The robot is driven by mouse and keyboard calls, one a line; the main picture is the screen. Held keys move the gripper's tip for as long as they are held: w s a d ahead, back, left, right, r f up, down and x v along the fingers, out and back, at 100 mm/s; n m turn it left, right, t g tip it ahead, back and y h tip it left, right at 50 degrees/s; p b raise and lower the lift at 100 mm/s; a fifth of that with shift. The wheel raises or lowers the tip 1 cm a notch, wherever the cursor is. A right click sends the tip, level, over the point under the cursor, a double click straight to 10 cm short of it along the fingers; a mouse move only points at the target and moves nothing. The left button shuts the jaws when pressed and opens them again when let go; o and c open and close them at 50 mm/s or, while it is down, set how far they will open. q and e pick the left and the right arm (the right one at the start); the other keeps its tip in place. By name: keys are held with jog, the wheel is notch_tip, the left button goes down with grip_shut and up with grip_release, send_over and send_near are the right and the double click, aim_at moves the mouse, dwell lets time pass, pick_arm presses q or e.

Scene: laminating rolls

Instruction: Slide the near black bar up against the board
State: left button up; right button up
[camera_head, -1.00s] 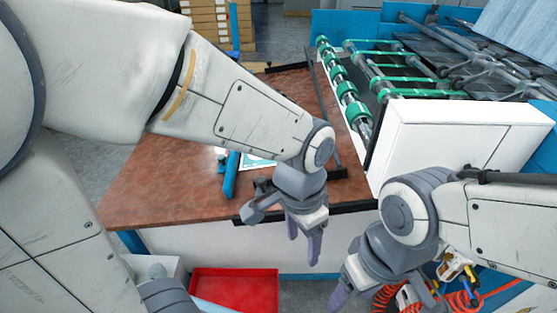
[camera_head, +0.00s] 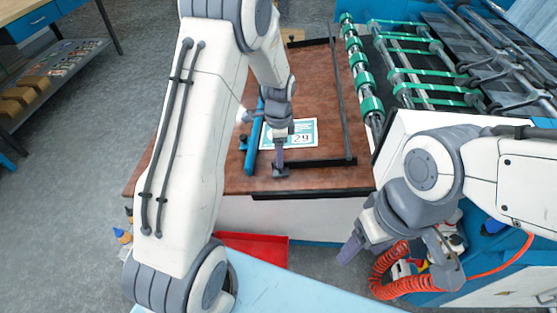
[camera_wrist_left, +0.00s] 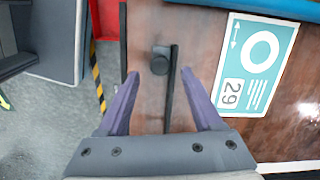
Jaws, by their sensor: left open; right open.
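The near black bar (camera_head: 325,162) lies on the brown table, running left to right near its front edge, with a dark round knob at its left end. The board (camera_head: 303,133), a teal and white sheet marked 29, lies just beyond the bar. A gap shows between them in the left wrist view, where the bar (camera_wrist_left: 171,88) and the board (camera_wrist_left: 258,62) both appear. My left gripper (camera_head: 280,156) is over the bar's knob end. In its wrist view the open fingers (camera_wrist_left: 160,90) straddle the bar without visible contact. My right gripper (camera_head: 352,248) is open and empty, off the table's front right.
A blue bar (camera_head: 253,140) lies left of the board. A long black bar (camera_head: 337,90) runs along the table's right side beside the green-banded rollers (camera_head: 362,85). A red tray (camera_head: 258,246) sits below the front edge. Orange coiled hose (camera_head: 385,275) is near my right gripper.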

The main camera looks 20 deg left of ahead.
pick_arm(q)
jog(key=shift+f, duration=1.85)
grip_shut()
